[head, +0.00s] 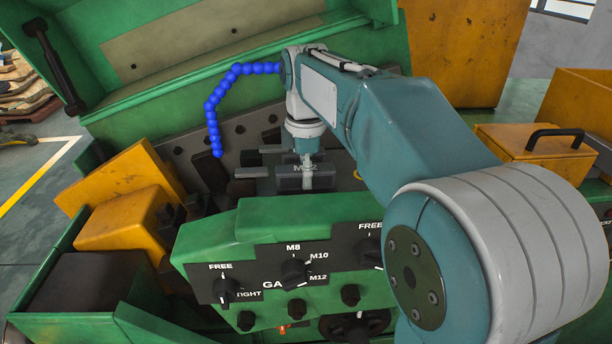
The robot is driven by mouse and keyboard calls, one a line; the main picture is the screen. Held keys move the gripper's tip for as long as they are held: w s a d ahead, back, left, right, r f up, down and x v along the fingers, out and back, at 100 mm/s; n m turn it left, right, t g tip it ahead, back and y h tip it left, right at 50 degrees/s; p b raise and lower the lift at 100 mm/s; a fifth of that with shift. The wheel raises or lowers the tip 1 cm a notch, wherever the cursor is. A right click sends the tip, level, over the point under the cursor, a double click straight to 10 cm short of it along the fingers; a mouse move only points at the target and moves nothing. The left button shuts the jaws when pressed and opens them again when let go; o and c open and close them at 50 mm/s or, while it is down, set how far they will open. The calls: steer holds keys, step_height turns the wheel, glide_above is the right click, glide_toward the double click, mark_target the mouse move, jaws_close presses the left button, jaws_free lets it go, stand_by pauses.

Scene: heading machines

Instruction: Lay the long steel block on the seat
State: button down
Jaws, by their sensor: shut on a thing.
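My gripper (307,163) points down over the machine bed behind the green control panel. It is shut on a grey steel block (322,181), which lies crosswise under the fingers. Lettering starting with M shows on the block, partly covered by the fingers. The block is low, close to the dark bed (346,178). I cannot tell whether it touches the bed, and the seat under it is hidden by the block and the panel.
A green control panel (270,237) with black knobs stands in front of the block. A blue segmented hose (212,105) curves down at the left of my arm. Yellow housings (125,222) stand at the left. A raised green cover (180,45) is behind.

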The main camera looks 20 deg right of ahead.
steer(key=shift+f, duration=0.35)
steer(key=shift+f, duration=0.1)
steer(key=shift+c, duration=1.2)
jaws_free()
step_height(320, 180, up, 12)
